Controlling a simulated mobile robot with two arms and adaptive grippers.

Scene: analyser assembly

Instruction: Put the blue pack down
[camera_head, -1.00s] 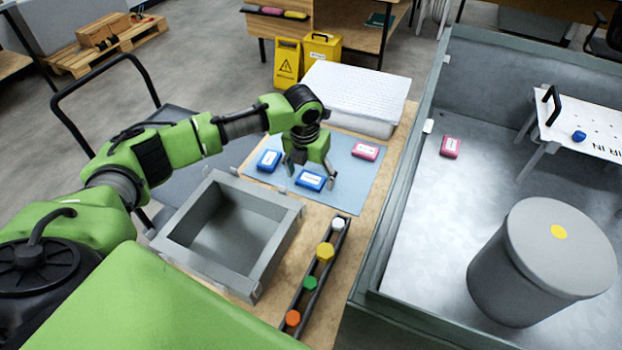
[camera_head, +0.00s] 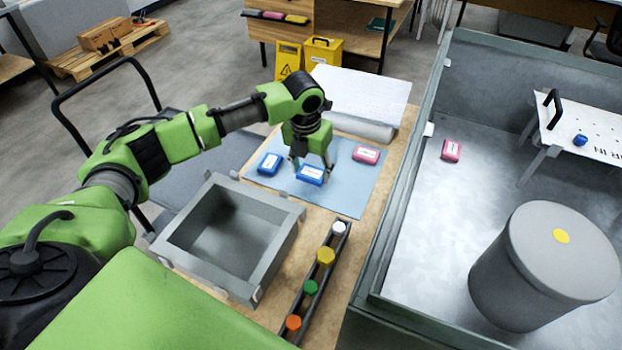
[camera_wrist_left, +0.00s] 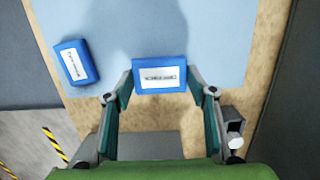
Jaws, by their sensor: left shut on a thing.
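The held blue pack (camera_head: 309,175), with a white label, is gripped by my left gripper (camera_head: 311,168) near the middle of the light blue mat (camera_head: 340,200). In the left wrist view the fingers (camera_wrist_left: 160,88) close on both sides of this pack (camera_wrist_left: 160,66). It looks level and slightly above the mat; the gap is hard to judge. A second blue pack (camera_head: 269,163) lies on the mat to its left and also shows in the left wrist view (camera_wrist_left: 75,62). A pink pack (camera_head: 366,154) lies to the right. My right gripper is not in view.
A grey open box (camera_head: 205,255) stands in front of the mat. A dark rack (camera_head: 327,270) with several coloured caps lies beside it. The mat's front right part is bare. A grey-walled enclosure (camera_head: 400,190) borders the table's right.

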